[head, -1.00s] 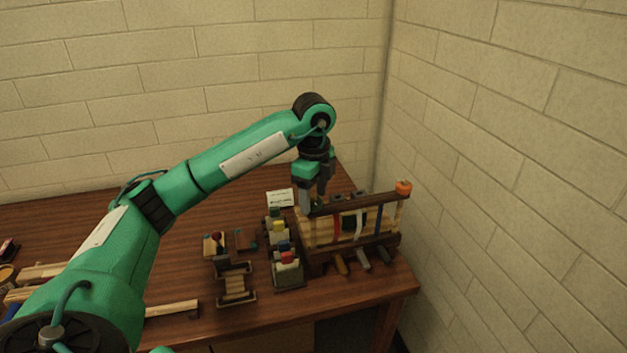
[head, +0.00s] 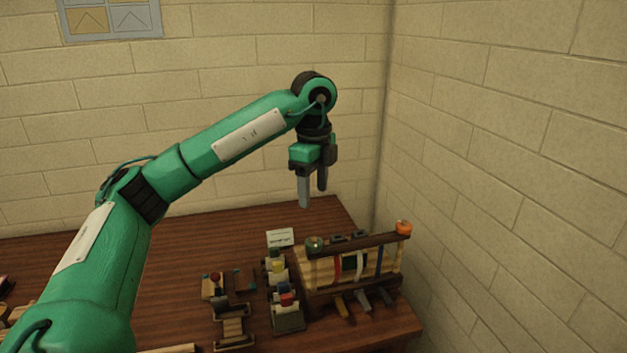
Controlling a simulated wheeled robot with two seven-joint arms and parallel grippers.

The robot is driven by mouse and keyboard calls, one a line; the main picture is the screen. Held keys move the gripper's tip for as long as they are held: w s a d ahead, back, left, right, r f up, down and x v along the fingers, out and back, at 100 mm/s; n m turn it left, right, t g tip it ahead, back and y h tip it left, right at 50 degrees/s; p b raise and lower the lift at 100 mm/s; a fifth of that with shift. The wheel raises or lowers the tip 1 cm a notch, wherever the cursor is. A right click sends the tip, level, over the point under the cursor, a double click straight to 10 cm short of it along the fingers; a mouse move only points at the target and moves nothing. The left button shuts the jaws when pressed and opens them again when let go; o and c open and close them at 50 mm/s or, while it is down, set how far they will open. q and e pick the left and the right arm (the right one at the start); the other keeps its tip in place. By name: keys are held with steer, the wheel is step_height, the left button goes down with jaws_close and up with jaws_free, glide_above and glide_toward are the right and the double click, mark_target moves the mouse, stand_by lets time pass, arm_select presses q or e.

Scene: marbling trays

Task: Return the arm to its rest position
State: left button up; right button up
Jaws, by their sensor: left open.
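My left arm reaches in from the left, green with white panels. My left gripper (head: 313,193) points down with its two grey fingers apart and nothing between them. It hangs in the air above the back of the wooden rack (head: 325,274), clear of it. My right gripper is not in view.
The rack stands at the table's right end, with a greenish round item (head: 315,244) and an orange item (head: 403,227) on top. A row of small holders (head: 288,318), a white card (head: 280,237) and small wooden pieces (head: 233,328) are to its left. Walls stand behind and right.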

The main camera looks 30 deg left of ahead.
arm_select(q)
steer(key=shift+r, duration=0.55)
